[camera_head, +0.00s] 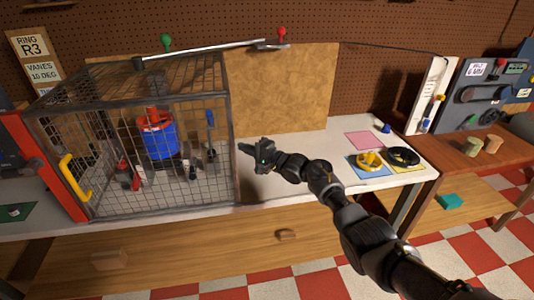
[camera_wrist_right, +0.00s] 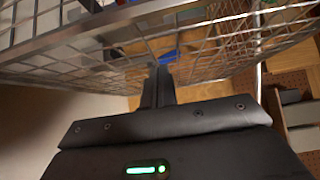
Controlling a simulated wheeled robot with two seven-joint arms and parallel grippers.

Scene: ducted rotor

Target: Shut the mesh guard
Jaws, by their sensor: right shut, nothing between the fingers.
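The mesh guard (camera_head: 90,110) is a grey wire cage on the bench at the left, in front of and above a blue and red drum (camera_head: 158,140). A yellow handle (camera_head: 75,178) is at its left end, beside a red post (camera_head: 45,165). I cannot tell whether the guard fully meets its frame. My right gripper (camera_head: 246,149) is shut and empty, just right of the cage's right edge. In the right wrist view the mesh (camera_wrist_right: 210,52) spans beyond the closed fingers (camera_wrist_right: 158,88); contact is unclear. My left gripper is out of view.
A metal bar (camera_head: 205,52) runs along the cage top, with green and red knobs behind. A tan board (camera_head: 285,90) stands behind the bench. Yellow and black rings (camera_head: 370,160) lie on coloured mats at right. White bench top (camera_head: 310,150) is clear around my right arm.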

